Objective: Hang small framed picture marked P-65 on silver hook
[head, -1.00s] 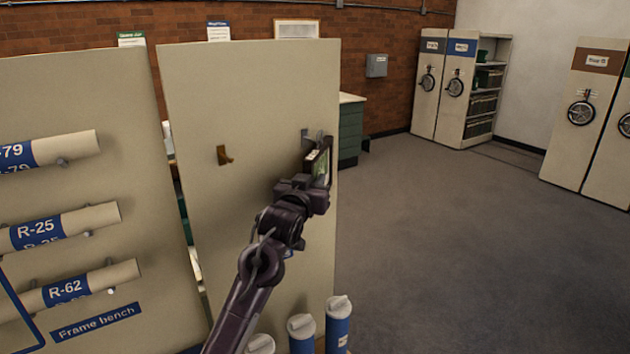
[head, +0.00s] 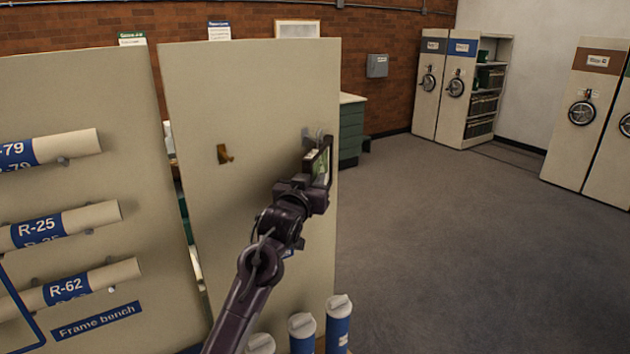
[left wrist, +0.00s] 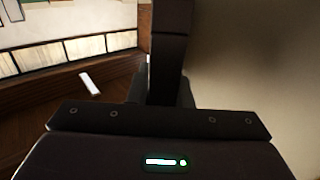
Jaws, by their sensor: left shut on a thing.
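My left gripper (head: 318,185) is shut on the small framed picture (head: 325,165), which has a dark frame and shows nearly edge-on in the head view. The gripper holds it upright at the right side of the beige panel. The silver hook (head: 308,134) is on the panel just above and left of the picture's top edge. I cannot tell whether the frame touches the hook. The marking on the picture is too small to read. My right gripper is not in view.
A brass-coloured hook (head: 224,154) is on the same panel (head: 240,90), to the left. Labelled rolls (head: 70,287) stick out from the left panel. Capped blue tubes (head: 338,322) stand below the arm. The floor (head: 470,240) to the right is clear.

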